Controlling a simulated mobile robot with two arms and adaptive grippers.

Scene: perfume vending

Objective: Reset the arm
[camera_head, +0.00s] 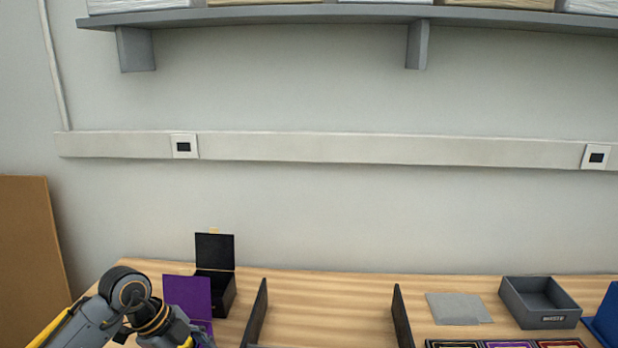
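My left arm (128,292) comes in from the lower left over the left end of the wooden table (330,290). Its bent joint shows, but its gripper fingers do not; they are below the picture or hidden. The arm's last visible link overlaps the purple box (187,294), which has its lid up. My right arm and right gripper are not in view.
A black box (215,251) with raised lid stands behind the purple one. Two dark upright dividers (258,312) (402,318) flank bare tabletop. At right are a grey sheet (458,308), an open grey bin (541,301), a blue object (606,318) and several flat boxes (510,344).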

